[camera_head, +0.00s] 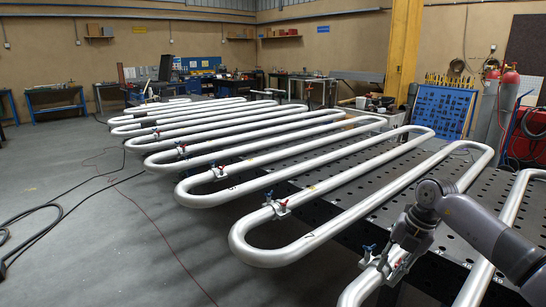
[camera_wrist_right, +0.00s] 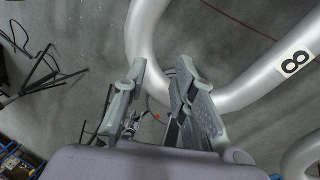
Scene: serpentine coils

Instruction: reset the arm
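My right gripper (camera_head: 402,246) is at the lower right of the head view, on my grey arm coming in from the right. It is close above a pipe clamp with blue and red handles (camera_head: 369,250) near the bend of a silver serpentine coil (camera_head: 338,217). In the right wrist view the two fingers of this gripper (camera_wrist_right: 162,68) stand apart with nothing seen between them. A curved silver pipe (camera_wrist_right: 138,30) passes beyond the fingertips, and a label "8" (camera_wrist_right: 296,62) is on the pipe at right. My left gripper is not in view.
The coils lie over a dark perforated table (camera_head: 310,185). More clamps with red and blue handles (camera_head: 280,204) sit near the bends. Black cables (camera_head: 45,215) and a red line lie on the open grey floor at left. Gas cylinders (camera_head: 507,105) stand at the back right.

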